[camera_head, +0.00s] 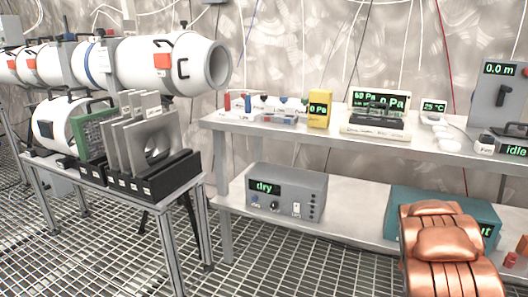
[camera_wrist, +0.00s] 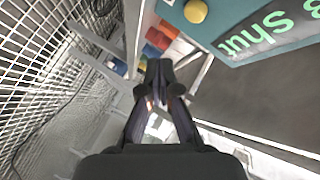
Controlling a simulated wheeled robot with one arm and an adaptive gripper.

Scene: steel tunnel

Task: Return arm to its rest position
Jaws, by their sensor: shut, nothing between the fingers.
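My gripper (camera_wrist: 160,75) shows in the wrist view with its dark fingers together and nothing between them. It is near the teal box (camera_wrist: 225,25), which carries green lettering that reads "Shut" and a yellow knob (camera_wrist: 196,11). In the head view my copper-coloured arm covers part of the same teal box (camera_head: 400,205) on the lower shelf at the right. My gripper itself is not visible in the head view.
A two-level steel bench (camera_head: 235,128) holds gauges above and a grey "dry" box (camera_head: 286,192) below. A small table (camera_head: 182,192) with upright plates stands left, under a white tube (camera_head: 140,62). Grating floor (camera_head: 240,275) lies open in front.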

